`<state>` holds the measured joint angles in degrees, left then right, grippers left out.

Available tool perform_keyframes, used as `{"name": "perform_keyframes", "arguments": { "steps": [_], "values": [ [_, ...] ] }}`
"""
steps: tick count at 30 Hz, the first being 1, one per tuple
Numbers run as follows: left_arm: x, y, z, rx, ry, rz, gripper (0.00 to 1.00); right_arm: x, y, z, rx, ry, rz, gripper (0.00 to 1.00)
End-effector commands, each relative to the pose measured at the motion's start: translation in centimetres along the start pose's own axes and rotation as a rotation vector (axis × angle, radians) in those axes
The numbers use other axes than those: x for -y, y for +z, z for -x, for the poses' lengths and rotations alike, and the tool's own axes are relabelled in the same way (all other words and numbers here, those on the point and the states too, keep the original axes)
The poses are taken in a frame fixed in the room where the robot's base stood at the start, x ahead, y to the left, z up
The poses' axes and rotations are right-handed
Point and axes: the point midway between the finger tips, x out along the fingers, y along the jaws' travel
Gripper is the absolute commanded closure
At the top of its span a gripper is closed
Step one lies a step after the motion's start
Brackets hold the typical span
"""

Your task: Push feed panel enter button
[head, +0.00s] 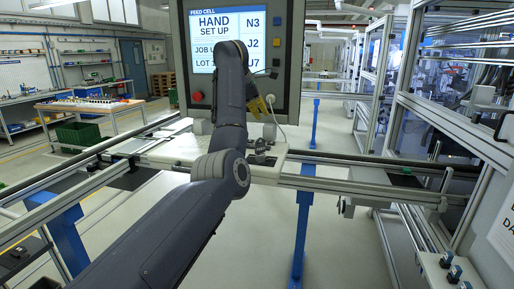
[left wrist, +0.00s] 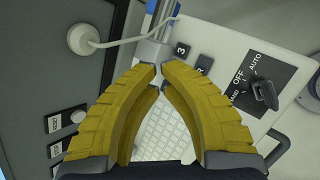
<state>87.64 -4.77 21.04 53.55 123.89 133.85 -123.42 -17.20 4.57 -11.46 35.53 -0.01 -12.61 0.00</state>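The feed panel (head: 286,60) is a grey box with a lit screen, partly hidden behind my left arm in the head view. In the left wrist view two small dark labelled keys (left wrist: 55,136) sit at the lower left beside a round pale button (left wrist: 77,116); their lettering is too small to read surely, so I cannot tell which is enter. My left gripper (head: 268,101) has yellow fingers and is in front of the panel's lower right part. My right gripper is in neither view.
A red button (head: 197,97) is at the panel's lower left. A white cable and plug (left wrist: 84,39) show near the fingers. A rotary switch (left wrist: 264,93) marked HAND, OFF, AUTO and a pale keypad (left wrist: 165,135) lie beyond. A rail (head: 330,184) crosses below the panel.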

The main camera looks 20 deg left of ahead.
Motion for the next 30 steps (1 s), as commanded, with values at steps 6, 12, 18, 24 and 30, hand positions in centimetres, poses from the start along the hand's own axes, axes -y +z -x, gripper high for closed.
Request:
{"name": "perform_keyframes", "arguments": {
  "steps": [6,12,18,24,30],
  "values": [
    [0.7,-0.8,-1.4,-0.002,-0.001,0.000,1.00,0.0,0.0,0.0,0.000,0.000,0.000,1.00],
    [1.7,-1.7,-3.2,-0.001,-0.001,0.000,1.00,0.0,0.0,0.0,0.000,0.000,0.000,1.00],
    [2.7,-2.7,-5.0,-0.002,-0.001,0.000,1.00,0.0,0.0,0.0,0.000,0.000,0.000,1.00],
    [3.3,-3.3,-6.2,-0.001,-0.001,0.000,1.00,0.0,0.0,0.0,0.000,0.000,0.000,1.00],
    [3.6,-3.6,-6.8,-0.001,0.001,-0.001,1.00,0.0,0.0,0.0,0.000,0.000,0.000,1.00]
  ]
}}
